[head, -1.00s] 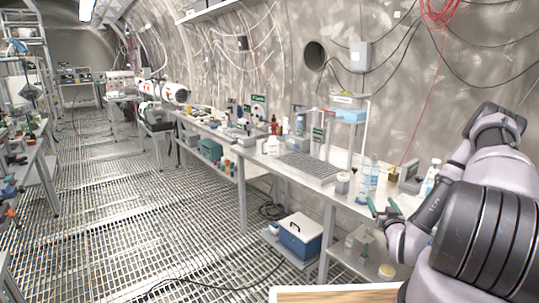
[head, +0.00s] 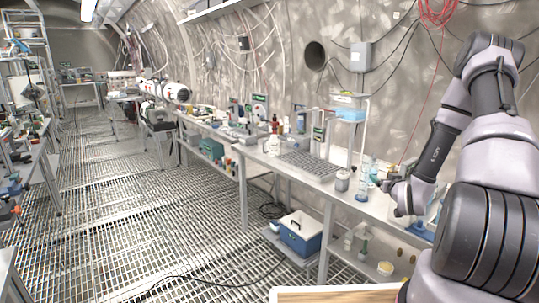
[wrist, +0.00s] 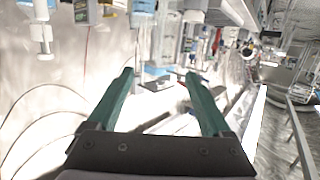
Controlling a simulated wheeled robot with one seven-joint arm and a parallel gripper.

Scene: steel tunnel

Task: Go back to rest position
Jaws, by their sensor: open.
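My gripper shows in the wrist view (wrist: 160,80) with two green fingers spread well apart and nothing between them. In the head view my arm reaches in from the right and folds down over the near end of the long bench (head: 318,172). My gripper's fingers are hidden there behind my own wrist links. The wrist view is turned, with bench items and shelving beyond the fingertips.
Bottles (head: 366,168) and a small grey jar (head: 342,180) stand on the bench close to my wrist. A shelf stand with a blue bin (head: 350,115) rises behind. The grating floor (head: 150,220) on the left is largely open.

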